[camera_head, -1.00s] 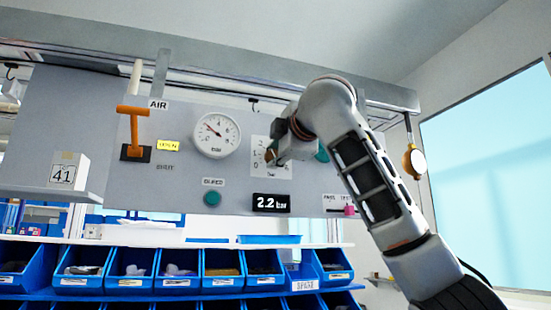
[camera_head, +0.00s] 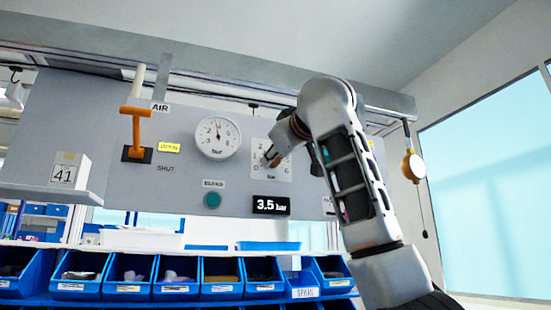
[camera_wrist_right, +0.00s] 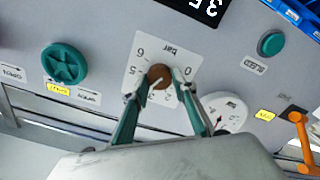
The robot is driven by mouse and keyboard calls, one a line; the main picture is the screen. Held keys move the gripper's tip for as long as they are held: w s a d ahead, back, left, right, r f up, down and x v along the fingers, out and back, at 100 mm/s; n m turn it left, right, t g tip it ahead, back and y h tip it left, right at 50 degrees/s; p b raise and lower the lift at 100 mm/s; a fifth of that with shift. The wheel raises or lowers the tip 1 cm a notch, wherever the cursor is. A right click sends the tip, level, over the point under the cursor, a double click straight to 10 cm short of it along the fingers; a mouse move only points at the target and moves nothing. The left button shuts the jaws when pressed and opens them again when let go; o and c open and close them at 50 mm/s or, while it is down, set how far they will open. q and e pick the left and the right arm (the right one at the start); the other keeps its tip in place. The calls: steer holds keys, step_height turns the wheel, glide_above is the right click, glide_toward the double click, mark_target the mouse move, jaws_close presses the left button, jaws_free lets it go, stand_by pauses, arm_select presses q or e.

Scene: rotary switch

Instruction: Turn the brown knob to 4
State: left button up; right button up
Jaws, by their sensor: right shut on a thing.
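The brown knob (camera_wrist_right: 160,76) sits in the middle of a white dial plate (camera_wrist_right: 141,50) marked "bar" with numbers around it. Its pale pointer line slants toward the lower left in the wrist view, roughly toward the 3 to 4 side; fingers partly cover the marks there. My right gripper (camera_wrist_right: 160,97) is shut on the brown knob, one green finger each side. In the head view my right gripper (camera_head: 274,156) reaches the dial plate (camera_head: 258,173) from the right. The digital display (camera_head: 271,205) reads 3.5 bar. My left gripper is not in view.
A round gauge (camera_head: 218,138), an orange lever (camera_head: 136,130) and a green bleed button (camera_head: 212,200) are on the grey panel left of the dial. A green valve wheel (camera_wrist_right: 64,64) shows in the wrist view. Blue bins (camera_head: 222,278) stand below.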

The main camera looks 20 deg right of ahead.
steer(key=shift+m, duration=1.1)
steer(key=o, duration=1.1)
steer(key=s, duration=1.2)
steer(key=shift+d, duration=0.25)
steer(key=shift+w+f, duration=0.1)
